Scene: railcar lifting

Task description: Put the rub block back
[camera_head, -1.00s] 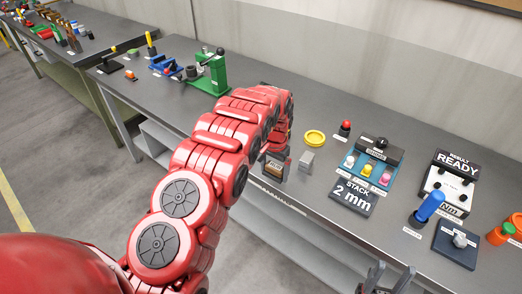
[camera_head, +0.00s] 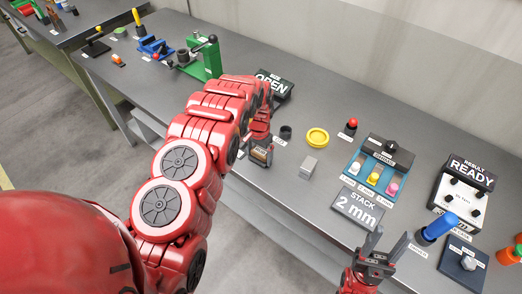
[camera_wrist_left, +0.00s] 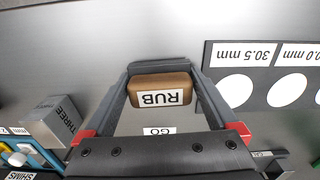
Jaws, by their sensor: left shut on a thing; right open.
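The brown rub block (camera_head: 261,153), labelled RUB, is between the fingers of my left gripper (camera_head: 262,145) over the front part of the bench. In the left wrist view the rub block (camera_wrist_left: 160,93) sits across the jaws with its label upside down, and the fingers press on both its ends. I cannot tell whether it touches the bench top. A white GO label (camera_wrist_left: 158,131) shows just below it. My right gripper (camera_head: 368,250) is open and empty at the bottom, near the bench's front edge.
A grey block (camera_head: 309,165), marked THREE, stands right of the rub block. A yellow ring (camera_head: 317,137), a black cup (camera_head: 286,132) and the shim tray (camera_head: 373,178) are further right. A gauge plate with white circles (camera_wrist_left: 278,88) lies beside the jaws in the wrist view.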

